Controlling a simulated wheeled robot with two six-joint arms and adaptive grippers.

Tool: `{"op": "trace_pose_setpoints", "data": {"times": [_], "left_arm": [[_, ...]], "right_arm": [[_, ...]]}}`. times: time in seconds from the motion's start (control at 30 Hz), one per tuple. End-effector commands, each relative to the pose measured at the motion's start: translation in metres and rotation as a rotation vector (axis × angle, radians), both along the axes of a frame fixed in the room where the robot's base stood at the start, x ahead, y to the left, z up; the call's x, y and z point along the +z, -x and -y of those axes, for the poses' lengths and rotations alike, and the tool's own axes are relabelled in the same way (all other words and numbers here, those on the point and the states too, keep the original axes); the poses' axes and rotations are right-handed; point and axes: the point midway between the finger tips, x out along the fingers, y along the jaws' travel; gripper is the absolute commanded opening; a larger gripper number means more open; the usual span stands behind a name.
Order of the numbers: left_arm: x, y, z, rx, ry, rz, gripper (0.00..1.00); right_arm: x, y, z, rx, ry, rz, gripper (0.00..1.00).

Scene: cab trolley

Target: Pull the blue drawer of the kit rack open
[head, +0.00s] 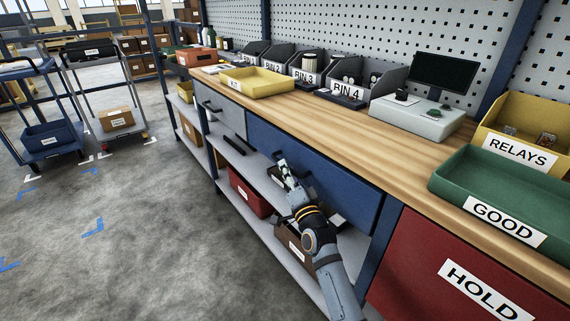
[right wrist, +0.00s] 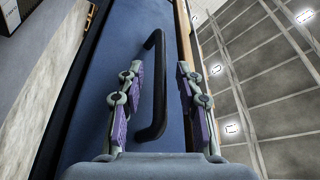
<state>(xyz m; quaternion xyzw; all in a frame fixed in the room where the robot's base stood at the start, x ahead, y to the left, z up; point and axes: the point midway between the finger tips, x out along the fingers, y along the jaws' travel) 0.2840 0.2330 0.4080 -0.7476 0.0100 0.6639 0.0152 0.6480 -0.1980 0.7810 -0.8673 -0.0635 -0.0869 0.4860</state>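The blue drawer (head: 345,188) sits under the wooden worktop, and its front looks flush with the bench. Its blue front (right wrist: 95,95) fills much of the right wrist view. A black bar handle (right wrist: 157,85) stands out from it. My right gripper (head: 283,165) is at the drawer front and hides most of the handle in the head view. In the right wrist view the gripper (right wrist: 158,75) is open, with the handle between its two purple-padded fingers. I see no finger closed on the bar. My left gripper is not in view.
The wooden worktop (head: 330,118) runs above the drawer. A grey drawer (head: 222,122) is to the left and a red HOLD panel (head: 425,270) to the right. A red bin (head: 250,195) stands on the shelf below. The floor (head: 130,230) at left is open.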

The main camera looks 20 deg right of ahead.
Motion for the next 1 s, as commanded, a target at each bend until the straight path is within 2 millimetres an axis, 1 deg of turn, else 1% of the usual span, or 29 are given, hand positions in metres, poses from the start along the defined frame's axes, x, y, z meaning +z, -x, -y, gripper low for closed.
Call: {"op": "trace_pose_setpoints", "data": {"times": [0.03,0.1,0.2,0.47,0.5,0.7,0.77,1.0], "left_arm": [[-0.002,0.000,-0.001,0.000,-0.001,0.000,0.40],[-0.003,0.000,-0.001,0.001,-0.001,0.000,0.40],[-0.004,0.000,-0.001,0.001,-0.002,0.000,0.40],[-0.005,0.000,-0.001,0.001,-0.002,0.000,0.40],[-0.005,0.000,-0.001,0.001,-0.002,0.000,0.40],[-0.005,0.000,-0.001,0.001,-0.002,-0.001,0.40],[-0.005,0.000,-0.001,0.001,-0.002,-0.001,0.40],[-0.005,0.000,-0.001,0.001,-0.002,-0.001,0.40]], "right_arm": [[0.002,-0.008,0.000,0.000,0.001,0.001,0.36],[0.003,-0.017,0.000,0.000,0.001,0.000,0.36],[0.005,-0.024,-0.001,0.000,0.001,0.000,0.36],[0.005,-0.026,-0.001,0.000,0.001,0.000,0.36],[0.005,-0.026,-0.001,0.000,0.001,0.000,0.34],[0.005,-0.026,-0.001,0.000,0.001,0.000,0.07],[0.005,-0.026,-0.001,0.000,0.001,0.000,0.00],[0.005,-0.026,-0.001,-0.001,0.001,-0.001,0.00]]}}
